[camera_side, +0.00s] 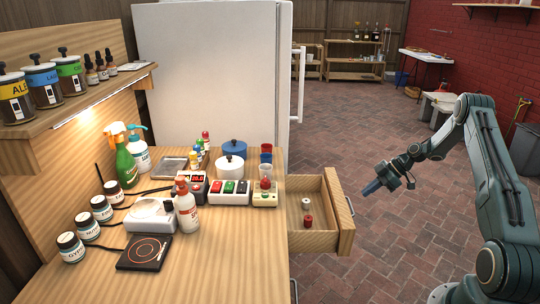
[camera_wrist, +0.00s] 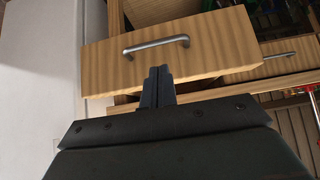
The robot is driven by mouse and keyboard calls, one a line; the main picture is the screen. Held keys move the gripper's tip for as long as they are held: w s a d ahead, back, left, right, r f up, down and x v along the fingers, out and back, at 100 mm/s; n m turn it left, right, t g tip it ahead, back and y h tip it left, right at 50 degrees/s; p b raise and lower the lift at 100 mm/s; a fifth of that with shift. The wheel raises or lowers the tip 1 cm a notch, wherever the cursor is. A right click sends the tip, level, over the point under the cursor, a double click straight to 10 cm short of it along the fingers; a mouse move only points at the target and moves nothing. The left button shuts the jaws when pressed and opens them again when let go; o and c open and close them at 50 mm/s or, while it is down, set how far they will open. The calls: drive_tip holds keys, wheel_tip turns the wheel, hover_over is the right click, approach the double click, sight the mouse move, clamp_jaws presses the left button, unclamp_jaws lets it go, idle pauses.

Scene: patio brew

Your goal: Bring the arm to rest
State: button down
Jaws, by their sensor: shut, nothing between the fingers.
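My gripper (camera_side: 372,187) hangs in free air to the right of the open drawer (camera_side: 330,238) in the side view, apart from it. The gripper is shut and empty. In the wrist view my gripper (camera_wrist: 158,78) points at the wooden drawer front (camera_wrist: 200,55), with its metal handle (camera_wrist: 156,46) just beyond the fingertips. The drawer is pulled out from the bench, and a red-capped item (camera_side: 307,221) and a pale item (camera_side: 306,203) stand inside it.
The wooden bench (camera_side: 225,250) carries bottles, jars, a black hot plate (camera_side: 145,252) and control boxes. A white fridge (camera_side: 215,70) stands behind it. Brick floor (camera_side: 385,255) is clear between the drawer and my arm's base.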

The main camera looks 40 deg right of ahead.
drive_tip(key=shift+v, duration=1.15)
drive_tip(key=shift+a+r, duration=0.1)
drive_tip(key=w+a+r+m+g+h, duration=0.1)
drive_tip(key=a+r+m+g+h, duration=0.2)
drive_tip(key=a+r, duration=2)
drive_tip(key=s+a+r+m+t+h, duration=0.1)
drive_tip(key=s+a+r+m+h, duration=0.15)
drive_tip(key=s+a+r, duration=0.5)
drive_tip(key=s+a+f+m+t, duration=0.1)
drive_tip(key=s+a+m, duration=0.2)
drive_tip(key=s, duration=1.1)
drive_tip(key=shift+s+a+f, duration=0.2)
drive_tip(key=shift+a+f, duration=0.05)
drive_tip(key=shift+a, duration=0.9)
drive_tip(key=shift+h, duration=0.25)
